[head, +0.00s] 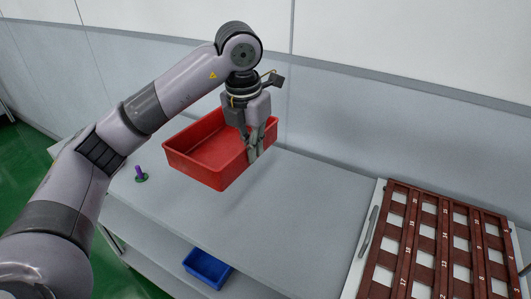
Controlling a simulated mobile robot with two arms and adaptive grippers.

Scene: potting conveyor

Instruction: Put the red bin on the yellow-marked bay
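The red bin (205,160) is an open, empty-looking box in the middle of the head view, over the grey bench. My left gripper (254,150) comes down over the bin's right end, with its fingers closed on the wall there. The bin looks raised a little above the bench, with a soft shadow below and right of it. No yellow-marked bay shows in this view. My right gripper is not in view.
The grey bench top (310,210) is clear right of the bin. A brown slotted rack (437,247) with numbered bars stands at the right. A purple peg on a green base (140,175) is at the left. A blue bin (207,268) sits on the lower shelf. A wall runs behind.

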